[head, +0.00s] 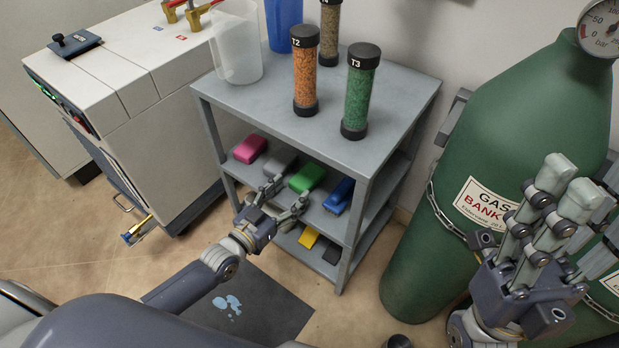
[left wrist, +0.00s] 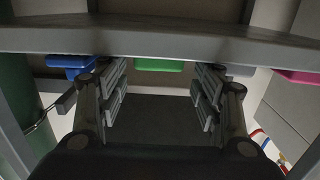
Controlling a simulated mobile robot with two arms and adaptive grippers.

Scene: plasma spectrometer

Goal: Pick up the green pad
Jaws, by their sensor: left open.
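The green pad (head: 307,176) lies on the middle shelf of the grey rack, between a grey pad (head: 280,161) and a blue pad (head: 339,193). My left gripper (head: 287,194) is open and empty in front of the rack, its fingers reaching toward the shelf with the grey and green pads just beyond them. In the left wrist view, the green pad (left wrist: 159,65) shows between the open left fingers (left wrist: 161,88), beyond them and not touched. Its upper part is hidden by a shelf edge. My right gripper (head: 570,188) is raised in front of the green gas cylinder, its fingers close together.
A pink pad (head: 250,148) is on the same shelf. Yellow (head: 308,238) and black pads lie below. Filled tubes (head: 357,95) and a clear jug (head: 237,45) stand on the rack top (head: 400,85). The gas cylinder (head: 420,250) stands right, a white cabinet (head: 165,120) left.

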